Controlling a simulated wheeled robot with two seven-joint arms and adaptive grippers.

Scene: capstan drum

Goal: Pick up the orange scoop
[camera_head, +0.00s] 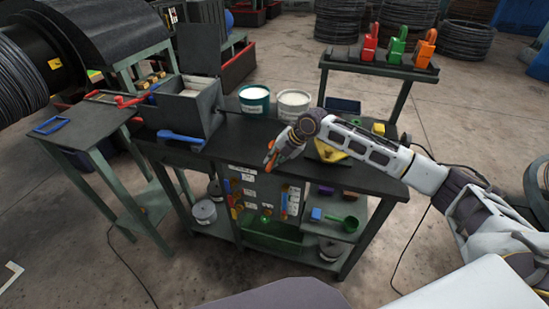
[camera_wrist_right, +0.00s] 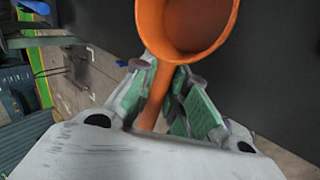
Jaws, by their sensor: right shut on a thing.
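The orange scoop (camera_wrist_right: 186,52) fills the top middle of the right wrist view, its round bowl beyond my fingers and its handle running down between them. My right gripper (camera_wrist_right: 162,78) is shut on the handle. In the head view my right gripper (camera_head: 283,150) is over the front edge of the dark bench, with a small orange part of the scoop (camera_head: 270,159) showing at its tip. The arm and gripper hide most of the scoop there. Whether it touches the bench is hard to tell. My left gripper is not in view.
A grey bin (camera_head: 187,108), a blue-handled tool (camera_head: 180,136) and two tubs, teal (camera_head: 254,100) and white (camera_head: 293,104), stand on the bench (camera_head: 232,140). A side table (camera_head: 85,136) is left. A rack (camera_head: 380,66) with red, green and orange items stands behind.

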